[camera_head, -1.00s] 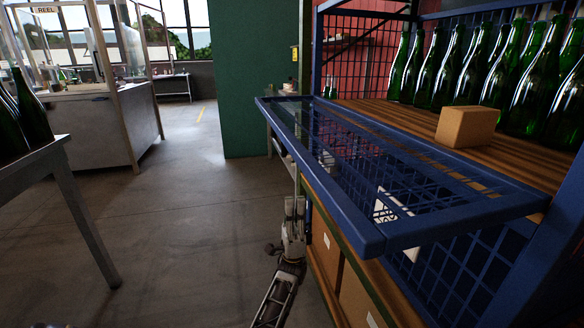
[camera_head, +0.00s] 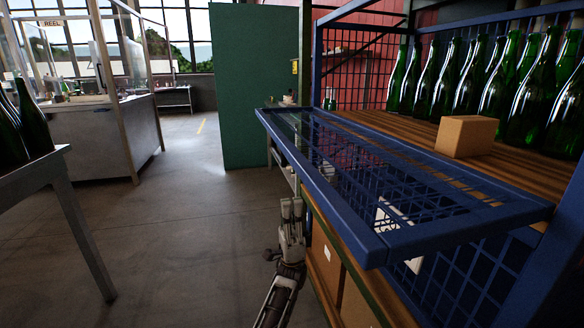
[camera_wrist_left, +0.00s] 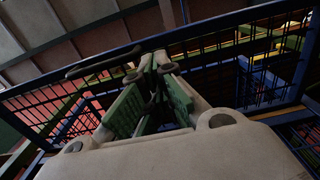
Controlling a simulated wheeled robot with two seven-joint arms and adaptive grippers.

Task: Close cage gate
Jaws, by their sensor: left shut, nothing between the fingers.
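The cage gate (camera_head: 318,183) is a blue mesh panel in a blue frame. It lies folded down, roughly level, and sticks out from the front of the blue cage (camera_head: 316,62). My left gripper (camera_head: 291,207) is shut and empty. It points upward just left of the gate's outer edge, at or below its height; I cannot tell whether it touches. In the left wrist view, the gripper (camera_wrist_left: 155,62) has its fingers together, with the gate's mesh (camera_wrist_left: 60,105) behind them. My right gripper does not show.
Several green bottles (camera_head: 465,80) and a cardboard box (camera_head: 466,136) stand on the cage's wooden shelf (camera_head: 390,135). Cartons (camera_head: 325,262) sit below the gate. A table (camera_head: 55,165) with bottles is at left. Open floor (camera_head: 180,250) lies between. A green panel (camera_head: 245,90) stands behind.

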